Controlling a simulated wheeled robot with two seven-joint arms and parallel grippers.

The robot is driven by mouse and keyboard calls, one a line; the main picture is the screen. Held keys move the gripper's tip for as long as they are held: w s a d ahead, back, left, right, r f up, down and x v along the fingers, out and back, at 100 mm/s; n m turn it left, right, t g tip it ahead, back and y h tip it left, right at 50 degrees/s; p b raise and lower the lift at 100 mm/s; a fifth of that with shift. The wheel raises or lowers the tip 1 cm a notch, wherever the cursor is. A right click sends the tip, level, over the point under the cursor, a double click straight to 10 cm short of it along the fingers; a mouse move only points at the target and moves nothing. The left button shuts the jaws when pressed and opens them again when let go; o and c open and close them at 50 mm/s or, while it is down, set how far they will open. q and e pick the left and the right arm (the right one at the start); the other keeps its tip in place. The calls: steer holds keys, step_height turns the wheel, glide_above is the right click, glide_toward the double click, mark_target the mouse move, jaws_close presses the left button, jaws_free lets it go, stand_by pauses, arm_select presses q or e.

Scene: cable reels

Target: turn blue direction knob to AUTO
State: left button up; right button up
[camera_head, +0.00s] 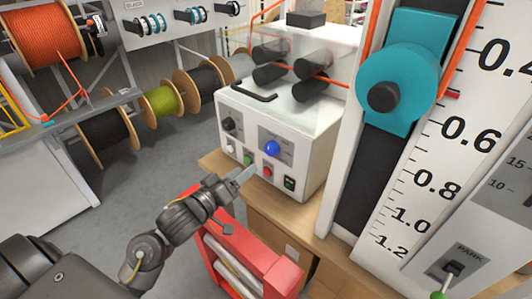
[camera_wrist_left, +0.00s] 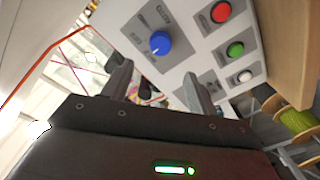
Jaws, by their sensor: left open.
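The blue direction knob (camera_head: 271,147) sits on a grey label plate on the front of a white control box (camera_head: 318,150). It also shows in the left wrist view (camera_wrist_left: 160,43), above the gap between my fingers. My left gripper (camera_head: 243,181) is open and empty, just in front of the box's lower front. Its two fingers (camera_wrist_left: 158,86) stand apart in the wrist view, and neither visibly touches the knob. My right gripper is not in view.
Around the knob are a red button (camera_wrist_left: 221,11), a green button (camera_wrist_left: 235,49), a white button (camera_wrist_left: 245,76) and a black knob (camera_head: 229,124). A red rack (camera_head: 270,262) stands below my left forearm. A large measuring scale (camera_head: 420,180) stands to the right.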

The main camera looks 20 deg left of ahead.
mark_target(268, 151)
arm_select(q)
steer(key=p+x, duration=0.1)
steer(key=x, duration=0.9)
steer(key=shift+w, duration=0.35)
steer(key=c, duration=1)
